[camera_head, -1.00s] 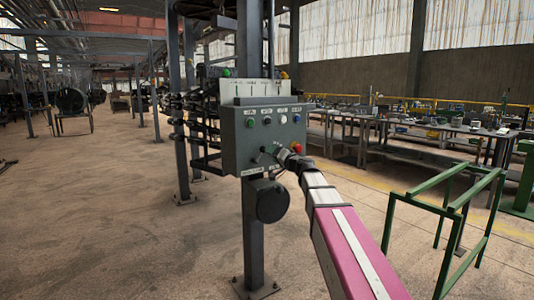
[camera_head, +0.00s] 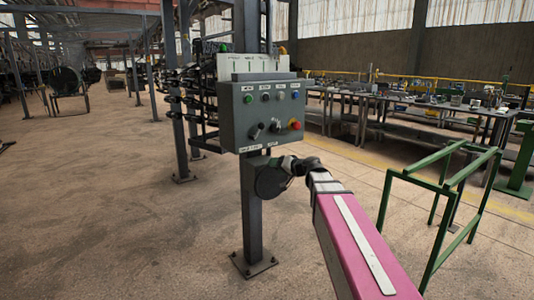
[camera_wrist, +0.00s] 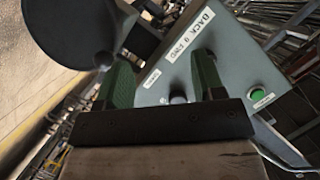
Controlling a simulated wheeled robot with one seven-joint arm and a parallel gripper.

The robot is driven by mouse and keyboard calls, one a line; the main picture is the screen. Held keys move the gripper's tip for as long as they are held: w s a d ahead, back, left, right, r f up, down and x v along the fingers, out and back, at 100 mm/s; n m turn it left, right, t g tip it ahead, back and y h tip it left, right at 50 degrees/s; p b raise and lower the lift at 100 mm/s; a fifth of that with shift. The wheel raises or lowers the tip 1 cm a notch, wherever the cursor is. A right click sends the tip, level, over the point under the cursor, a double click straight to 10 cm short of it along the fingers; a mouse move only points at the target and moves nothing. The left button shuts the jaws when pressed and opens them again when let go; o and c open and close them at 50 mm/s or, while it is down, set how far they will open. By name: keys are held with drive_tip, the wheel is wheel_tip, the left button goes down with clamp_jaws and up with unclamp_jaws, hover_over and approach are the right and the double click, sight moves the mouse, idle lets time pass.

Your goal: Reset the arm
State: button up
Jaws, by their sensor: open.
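A grey control box (camera_head: 262,110) is mounted on a dark post in the head view. It has a row of small buttons, two dark knobs (camera_head: 265,129) and a red button (camera_head: 295,125) on a yellow base. My gripper (camera_wrist: 163,82) is open, with its two green fingers apart in the wrist view and nothing held between them. The box face (camera_wrist: 225,65), with a white label and a green button (camera_wrist: 258,95), lies beyond the fingers. In the head view, my gripper is just below the box, by a dark round disc (camera_head: 271,179); its fingers are hard to make out there.
The post (camera_head: 252,220) is bolted to the floor. A green metal frame (camera_head: 440,188) stands at the right. Cluttered workbenches (camera_head: 420,105) line the back right. Open concrete floor (camera_head: 110,220) lies at the left.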

drive_tip(key=s+d+f+g+h, duration=0.25)
drive_tip(key=s+f, duration=0.35)
drive_tip(key=f, duration=0.4)
drive_tip(key=s+d+f+g+h, duration=0.25)
drive_tip(key=s+f, duration=0.25)
drive_tip(key=f, duration=0.4)
drive_tip(key=s+d+f+g+h, duration=0.5)
drive_tip(key=s+d+f, duration=0.3)
drive_tip(key=s+f, duration=0.4)
drive_tip(key=shift+s+d+m+h, duration=0.3)
drive_tip(key=shift+s+h, duration=0.3)
drive_tip(key=shift+s, duration=0.05)
